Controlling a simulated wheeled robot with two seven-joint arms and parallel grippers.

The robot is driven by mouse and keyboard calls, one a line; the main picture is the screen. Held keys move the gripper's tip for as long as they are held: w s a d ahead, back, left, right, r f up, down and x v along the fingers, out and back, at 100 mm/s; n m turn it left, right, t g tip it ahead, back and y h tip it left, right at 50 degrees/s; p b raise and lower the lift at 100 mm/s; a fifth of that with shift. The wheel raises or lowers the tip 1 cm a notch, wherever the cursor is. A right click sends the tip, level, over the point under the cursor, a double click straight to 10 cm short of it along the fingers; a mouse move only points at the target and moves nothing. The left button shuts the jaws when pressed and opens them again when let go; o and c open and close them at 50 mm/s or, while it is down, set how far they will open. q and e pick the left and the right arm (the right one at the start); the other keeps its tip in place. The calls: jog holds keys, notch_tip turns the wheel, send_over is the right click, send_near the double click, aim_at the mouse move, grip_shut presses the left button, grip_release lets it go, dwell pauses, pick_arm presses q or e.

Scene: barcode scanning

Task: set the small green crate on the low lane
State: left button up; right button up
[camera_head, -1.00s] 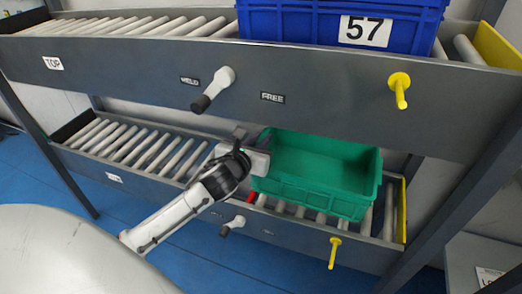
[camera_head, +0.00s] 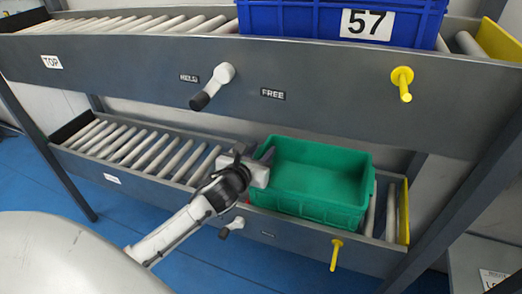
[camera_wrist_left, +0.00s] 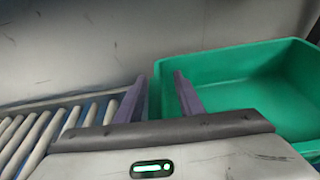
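The small green crate (camera_head: 318,178) rests on the rollers at the right part of the low lane (camera_head: 150,150), and looks level. My left gripper (camera_head: 254,154) is at the crate's left end. In the left wrist view the gripper (camera_wrist_left: 160,85) has its two fingers spread apart, one on each side of the crate's left wall, with a gap between them. The crate (camera_wrist_left: 250,75) looks empty there. My right gripper is not in view.
A blue crate (camera_head: 300,20) marked 57 stands on the top lane above. A yellow peg (camera_head: 337,250) and a dark-gripped lever (camera_head: 232,226) stick out from the low rail. Bare rollers (camera_head: 165,155) lie left of my gripper. A yellow end plate (camera_head: 404,212) closes the right end.

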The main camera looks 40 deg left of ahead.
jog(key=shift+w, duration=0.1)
pick_arm(q)
jog(key=shift+r, duration=0.25)
jog(key=shift+s+r, duration=0.2)
jog(key=shift+s, duration=0.05)
jog(key=p+v, duration=0.3)
jog(key=v, duration=0.8)
jog(key=s+d+f+n+g+h, duration=0.2)
jog(key=s+d+f+n, duration=0.6)
jog(key=n, duration=0.7)
jog(key=s+d+f+n+g+h, duration=0.3)
jog(key=s+d+f+n, duration=0.5)
jog(key=n, duration=0.8)
jog(key=shift+s+d+f+h, duration=0.3)
jog(key=shift+d+f+h, duration=0.3)
jog(key=shift+d+f, duration=0.4)
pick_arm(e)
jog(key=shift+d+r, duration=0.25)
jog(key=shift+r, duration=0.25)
